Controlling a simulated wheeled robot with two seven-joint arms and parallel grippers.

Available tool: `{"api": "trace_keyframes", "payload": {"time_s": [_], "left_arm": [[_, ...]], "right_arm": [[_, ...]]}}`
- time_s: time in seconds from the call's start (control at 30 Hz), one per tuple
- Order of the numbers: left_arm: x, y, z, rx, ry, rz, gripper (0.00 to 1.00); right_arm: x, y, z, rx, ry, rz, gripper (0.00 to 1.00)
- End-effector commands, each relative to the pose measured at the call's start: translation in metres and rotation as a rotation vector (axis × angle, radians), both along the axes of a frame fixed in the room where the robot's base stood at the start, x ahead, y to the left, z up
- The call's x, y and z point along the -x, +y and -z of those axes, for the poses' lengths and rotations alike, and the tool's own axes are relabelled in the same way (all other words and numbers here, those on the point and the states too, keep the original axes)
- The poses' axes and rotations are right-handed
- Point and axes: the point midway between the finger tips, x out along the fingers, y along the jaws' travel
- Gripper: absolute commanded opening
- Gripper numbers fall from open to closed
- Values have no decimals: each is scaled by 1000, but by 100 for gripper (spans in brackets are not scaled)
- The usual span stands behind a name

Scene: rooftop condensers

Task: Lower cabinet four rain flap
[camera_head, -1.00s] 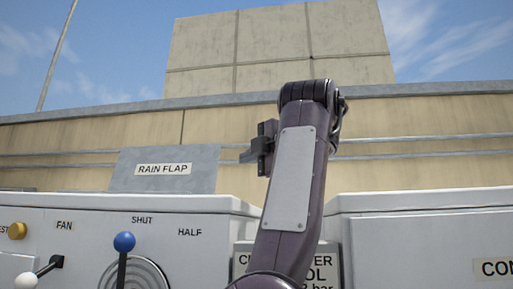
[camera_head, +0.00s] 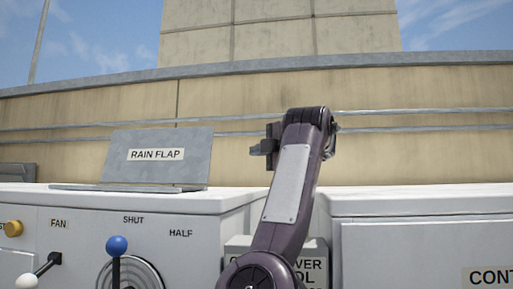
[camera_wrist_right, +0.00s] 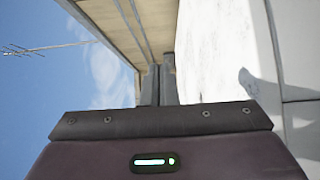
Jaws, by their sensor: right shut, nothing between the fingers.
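The grey rain flap (camera_head: 185,140), labelled RAIN FLAP, stands raised and leaning back on top of a white cabinet (camera_head: 70,205). Its base strip lies along the cabinet top. No cabinet number is readable. My right gripper (camera_head: 262,148) is to the right of the flap and apart from it, at about label height in the picture, partly behind its own wrist. In the right wrist view its fingers (camera_wrist_right: 159,85) are shut together with nothing between them. The flap cannot be made out there. My left gripper is not in view.
The cabinet front carries a blue-knobbed lever (camera_head: 117,245) by SHUT and HALF, a white-knobbed FAN lever (camera_head: 27,281) and a yellow knob (camera_head: 13,229). Another white cabinet (camera_head: 420,203) stands right, across a gap. A parapet wall (camera_head: 400,150) with rails runs behind.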

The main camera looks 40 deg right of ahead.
Motion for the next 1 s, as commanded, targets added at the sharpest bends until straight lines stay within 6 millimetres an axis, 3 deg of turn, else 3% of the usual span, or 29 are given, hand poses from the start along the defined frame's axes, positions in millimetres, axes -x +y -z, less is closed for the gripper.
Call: {"api": "trace_keyframes", "payload": {"time_s": [0.4,1.0], "left_arm": [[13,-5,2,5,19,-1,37],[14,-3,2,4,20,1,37]], "right_arm": [[-14,12,0,1,0,-2,0],[-37,31,0,0,1,-3,0]]}}
